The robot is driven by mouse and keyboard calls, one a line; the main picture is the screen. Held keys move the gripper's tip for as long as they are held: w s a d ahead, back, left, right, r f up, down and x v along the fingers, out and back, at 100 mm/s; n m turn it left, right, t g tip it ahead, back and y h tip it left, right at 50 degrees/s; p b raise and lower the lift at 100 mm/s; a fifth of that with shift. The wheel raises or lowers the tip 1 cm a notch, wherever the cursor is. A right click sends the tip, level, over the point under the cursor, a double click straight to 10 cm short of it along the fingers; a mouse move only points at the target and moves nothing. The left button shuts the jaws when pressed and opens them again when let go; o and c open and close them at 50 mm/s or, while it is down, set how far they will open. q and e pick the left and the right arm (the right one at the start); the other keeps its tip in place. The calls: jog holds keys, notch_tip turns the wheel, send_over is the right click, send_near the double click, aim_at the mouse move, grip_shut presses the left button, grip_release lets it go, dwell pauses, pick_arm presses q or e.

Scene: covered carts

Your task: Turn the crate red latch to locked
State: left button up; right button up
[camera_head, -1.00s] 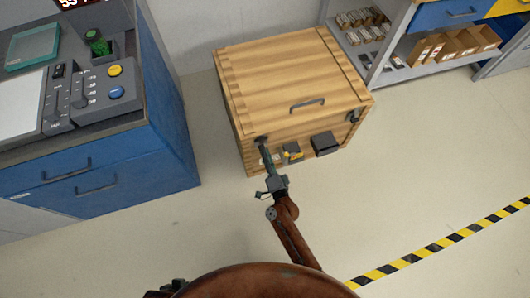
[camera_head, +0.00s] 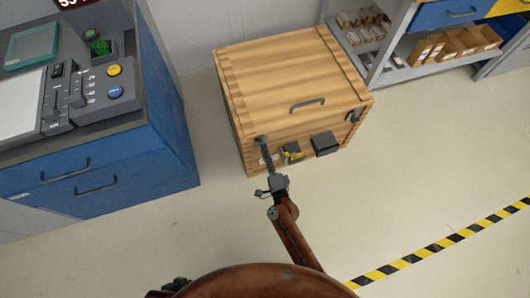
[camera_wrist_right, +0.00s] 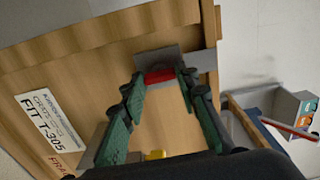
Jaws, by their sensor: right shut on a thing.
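The wooden crate (camera_head: 285,75) stands on the floor with its lid down. My right gripper (camera_head: 264,146) is at the left end of the crate's front, by the lid's edge. In the right wrist view, the red latch (camera_wrist_right: 159,76) sits against a grey metal plate (camera_wrist_right: 172,60). The green fingers of my right gripper (camera_wrist_right: 160,80) reach to the latch and are shut on it, one on each side. The fingers cover the ends of the latch, so its exact angle is hard to read. My left gripper is not clearly in view.
The crate's front also has a black box (camera_head: 324,143), a yellow-marked part (camera_head: 293,152) and a white label (camera_wrist_right: 48,125). A blue console (camera_head: 100,170) stands left, and a shelf rack (camera_head: 410,50) stands right. The floor in front is clear.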

jog(key=shift+f, duration=0.1)
jog(key=o, duration=1.1)
jog(key=shift+o, duration=0.2)
jog(key=v, duration=1.2)
jog(key=shift+s, duration=0.1)
